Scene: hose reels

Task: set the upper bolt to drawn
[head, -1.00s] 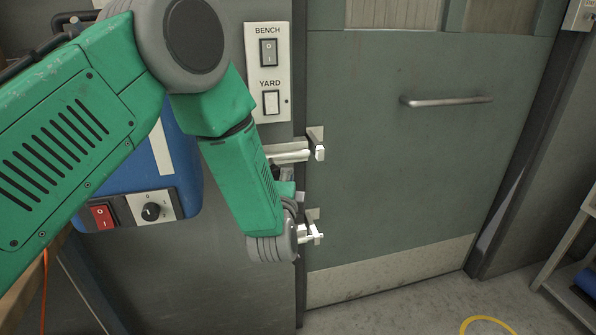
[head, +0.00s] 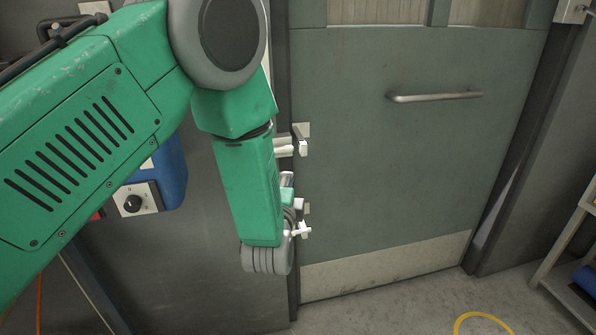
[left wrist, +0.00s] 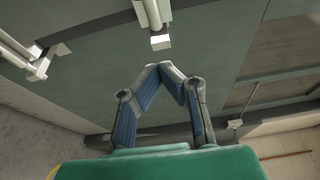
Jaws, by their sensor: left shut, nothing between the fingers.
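The upper bolt (head: 285,150) is a pale metal bar at the left edge of the green door (head: 390,160). Its visible end reaches the bracket on the door; my arm hides the rest. It also shows in the left wrist view (left wrist: 152,12). The lower bolt (head: 303,231) sits below it, partly behind my wrist, and shows at the upper left of the left wrist view (left wrist: 38,68). My left gripper (left wrist: 158,68) is shut and empty, its fingertips apart from the upper bolt in the picture. In the head view my arm mostly hides the gripper. My right gripper is not in view.
A horizontal door handle (head: 435,97) is on the door. A shelf (head: 570,260) stands at the far right.

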